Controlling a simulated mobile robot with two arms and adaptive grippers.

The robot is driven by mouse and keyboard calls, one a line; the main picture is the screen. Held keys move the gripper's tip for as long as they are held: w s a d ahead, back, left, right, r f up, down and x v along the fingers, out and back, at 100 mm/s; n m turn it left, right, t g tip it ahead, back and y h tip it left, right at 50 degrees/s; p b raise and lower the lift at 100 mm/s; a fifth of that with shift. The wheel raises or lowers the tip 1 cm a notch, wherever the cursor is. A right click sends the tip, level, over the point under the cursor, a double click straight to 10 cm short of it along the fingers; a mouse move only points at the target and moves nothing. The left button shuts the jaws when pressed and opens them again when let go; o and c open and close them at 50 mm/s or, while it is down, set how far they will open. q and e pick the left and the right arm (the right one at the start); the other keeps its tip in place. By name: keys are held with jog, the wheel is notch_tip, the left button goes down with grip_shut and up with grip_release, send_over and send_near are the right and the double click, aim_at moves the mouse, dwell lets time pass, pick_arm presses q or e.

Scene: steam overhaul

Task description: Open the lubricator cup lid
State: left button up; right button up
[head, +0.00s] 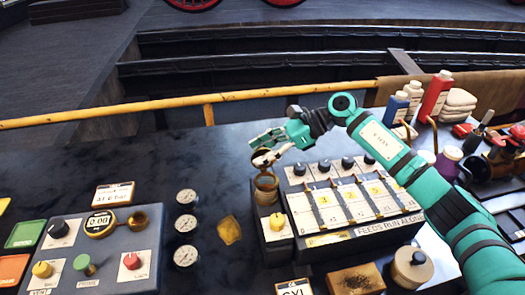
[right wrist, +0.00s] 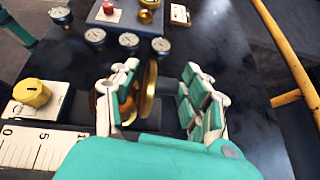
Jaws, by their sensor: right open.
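The brass lubricator cup (head: 266,186) stands at the left end of the feed box. Its lid (head: 264,159) is tilted up off the mouth, and the cup's dark opening shows below it. In the right wrist view the lid (right wrist: 149,90) is a brass disc seen nearly edge-on, standing steeply. My right gripper (head: 270,142) is just above and behind the cup. In the right wrist view its fingers (right wrist: 162,98) are spread, with the lid between them, closer to the left finger. Whether that finger touches the lid I cannot tell. My left gripper is not in view.
The feed box (head: 350,205) with knobs and sliders lies right of the cup, with a yellow knob (head: 277,222) in front. Bottles (head: 436,95) stand at the back right. A yellow rail (head: 250,94) runs behind.

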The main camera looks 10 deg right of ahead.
jog(key=shift+d, duration=0.1)
jog(key=w+v, duration=0.1)
jog(key=v, duration=1.1)
jog(key=shift+s, duration=0.45)
